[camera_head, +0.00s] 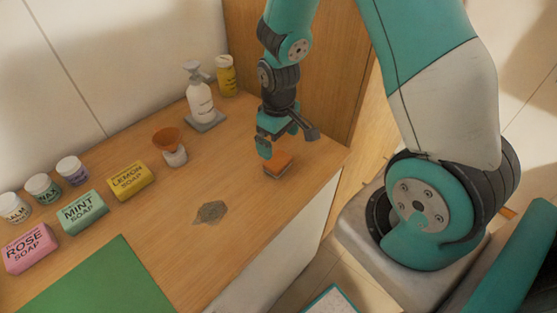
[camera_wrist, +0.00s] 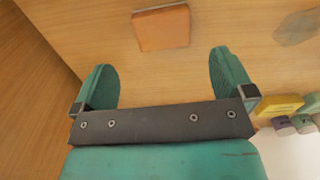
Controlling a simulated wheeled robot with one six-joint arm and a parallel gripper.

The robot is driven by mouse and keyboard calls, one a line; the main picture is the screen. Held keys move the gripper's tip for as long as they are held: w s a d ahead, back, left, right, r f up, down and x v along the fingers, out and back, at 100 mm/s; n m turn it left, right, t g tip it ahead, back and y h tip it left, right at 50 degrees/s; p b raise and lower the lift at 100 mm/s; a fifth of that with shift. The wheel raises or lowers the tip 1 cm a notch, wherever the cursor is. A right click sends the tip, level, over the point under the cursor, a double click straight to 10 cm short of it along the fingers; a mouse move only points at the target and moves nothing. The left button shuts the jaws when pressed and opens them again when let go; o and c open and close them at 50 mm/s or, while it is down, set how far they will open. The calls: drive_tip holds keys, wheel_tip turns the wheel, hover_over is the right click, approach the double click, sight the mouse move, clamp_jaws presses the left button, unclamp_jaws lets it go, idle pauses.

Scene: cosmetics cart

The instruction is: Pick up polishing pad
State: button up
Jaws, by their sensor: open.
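The polishing pad looks like a small orange-brown block (camera_head: 279,164) with a paler lower layer. It lies on the wooden counter near the right edge in the head view. In the wrist view the pad (camera_wrist: 162,28) shows at the top, beyond the fingertips and roughly midway between them. My gripper (camera_head: 272,143) is just above and beside the pad. Its two teal fingers (camera_wrist: 165,75) are spread apart with nothing between them.
A grey patch (camera_head: 210,212) lies on the wooden counter (camera_head: 240,175). A pump bottle (camera_head: 199,96), a yellow jar (camera_head: 226,75), an orange funnel (camera_head: 168,139), a lemon soap box (camera_head: 131,181) and other boxes and jars stand toward the wall. A green mat (camera_head: 95,285) lies front left.

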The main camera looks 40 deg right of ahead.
sight(278, 160)
drive_tip(key=shift+a+f+p, duration=0.15)
drive_tip(key=shift+f+p, duration=1)
drive_tip(key=shift+f, duration=2.85)
drive_tip(key=c, duration=0.9)
